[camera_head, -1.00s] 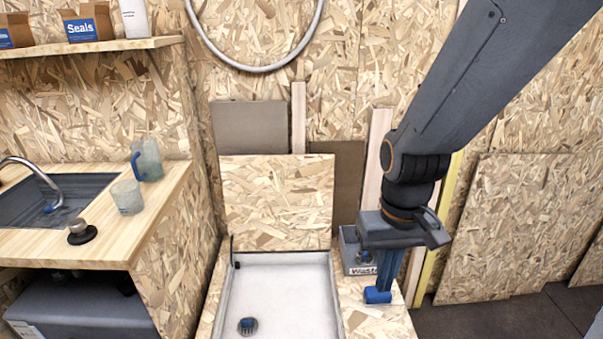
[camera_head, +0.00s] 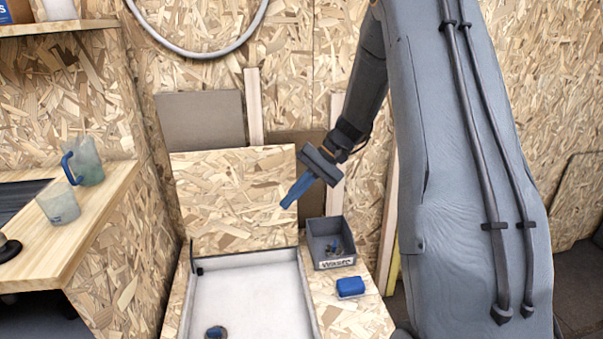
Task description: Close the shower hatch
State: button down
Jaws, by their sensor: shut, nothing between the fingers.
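The shower hatch (camera_head: 225,200) is a chipboard lid standing upright, open, at the back edge of the white shower tray (camera_head: 255,295). The tray is uncovered, with a dark round drain (camera_head: 215,332) at its front left. A thin dark stay (camera_head: 192,255) stands at the tray's back left corner. My gripper (camera_head: 287,202) is shut and empty, with its blue fingers pointing down and left.
A grey waste box (camera_head: 333,262) with small items stands right of the hatch. A blue block (camera_head: 350,286) lies on the chipboard in front of it. Two cups, one blue-handled (camera_head: 88,165) and one plain (camera_head: 58,205), stand on the left counter (camera_head: 110,210).

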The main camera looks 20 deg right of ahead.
jog(key=w+d+f+m+t+y+b, duration=0.1)
jog(key=w+d+f+t+y+b, duration=0.2)
jog(key=w+d, duration=0.6)
jog(key=w+d+m+t+y+b, duration=0.1)
jog(key=w+d+t+y, duration=0.2)
jog(key=w+d+t, duration=0.6)
jog(key=w+a+g+p, duration=0.1)
jog(key=w+a+g, duration=0.1)
jog(key=a, duration=0.4)
jog(key=shift+w+f+g+p, duration=0.2)
jog(key=shift+w+g+p, duration=0.15)
jog(key=shift+g, duration=0.35)
